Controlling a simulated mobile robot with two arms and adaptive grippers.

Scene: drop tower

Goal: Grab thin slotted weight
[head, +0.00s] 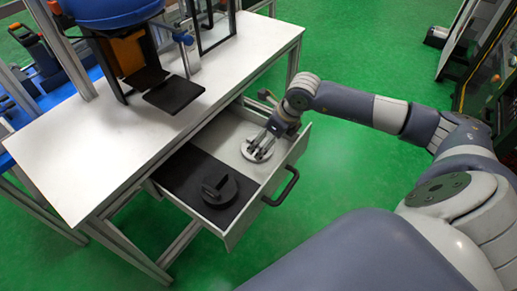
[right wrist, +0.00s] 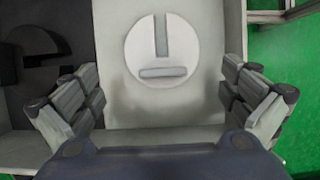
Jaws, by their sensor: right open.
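A thin, light grey slotted weight (head: 251,153) lies flat in the right part of the open drawer (head: 233,226). In the right wrist view the weight (right wrist: 145,52) is a pale disc with a slot from its far edge and a raised bar across its near part. My right gripper (head: 263,147) is over the weight in the head view, its fingers pointing down into the drawer. In the right wrist view the right gripper (right wrist: 160,88) has its fingers wide apart, one on each side, with nothing between the tips. My left gripper is not in view.
A dark weight with an upright handle (head: 219,188) sits on the black mat (head: 183,166) in the drawer's left part. The drawer's black handle (head: 282,187) faces outward. The white table (head: 75,150) overhangs the drawer and carries the tower with a black plate (head: 174,94).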

